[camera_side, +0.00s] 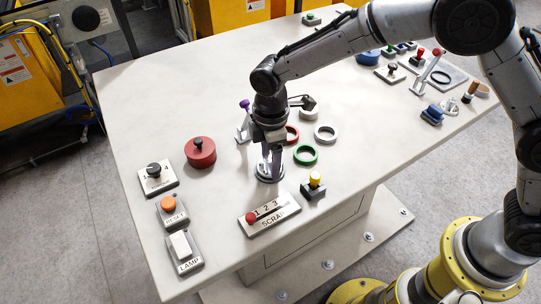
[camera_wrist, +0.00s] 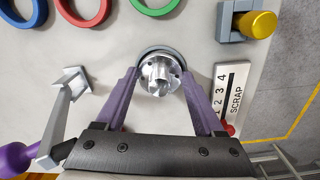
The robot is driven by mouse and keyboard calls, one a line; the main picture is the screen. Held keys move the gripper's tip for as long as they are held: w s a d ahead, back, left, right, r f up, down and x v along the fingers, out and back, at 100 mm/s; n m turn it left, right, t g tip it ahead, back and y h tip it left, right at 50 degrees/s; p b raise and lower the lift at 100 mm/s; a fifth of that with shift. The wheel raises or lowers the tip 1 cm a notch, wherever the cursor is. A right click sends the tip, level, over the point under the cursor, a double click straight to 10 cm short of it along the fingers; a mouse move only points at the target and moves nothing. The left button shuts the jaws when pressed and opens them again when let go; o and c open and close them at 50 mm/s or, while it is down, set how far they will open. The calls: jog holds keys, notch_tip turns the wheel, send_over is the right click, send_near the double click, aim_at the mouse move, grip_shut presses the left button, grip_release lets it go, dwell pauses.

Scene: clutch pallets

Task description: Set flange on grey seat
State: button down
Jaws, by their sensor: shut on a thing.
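The flange (camera_wrist: 160,77) is a shiny silver disc with a raised hub. My gripper (camera_wrist: 160,74) has purple fingers, shut on the flange from both sides, and points down. The grey seat (camera_wrist: 147,51) is a grey ring whose far rim shows just behind the flange in the wrist view. In the side view my gripper (camera_side: 270,166) is low over the table, with the seat's ring (camera_side: 270,179) around the foot of the fingers. The flange is over or in the seat; I cannot tell whether it rests fully on it.
Red (camera_side: 292,134), green (camera_side: 305,155) and pale (camera_side: 325,134) rings lie close by; a blue ring (camera_wrist: 24,12) shows in the wrist view. A purple-knobbed lever (camera_side: 244,104), yellow button (camera_side: 315,179) and SCRAP slider (camera_side: 269,215) stand near. The table's left rear is clear.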

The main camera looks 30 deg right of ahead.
jog(key=shift+f, duration=0.35)
jog(key=shift+c, duration=1.4)
grip_release()
jog(key=shift+r, duration=5.5)
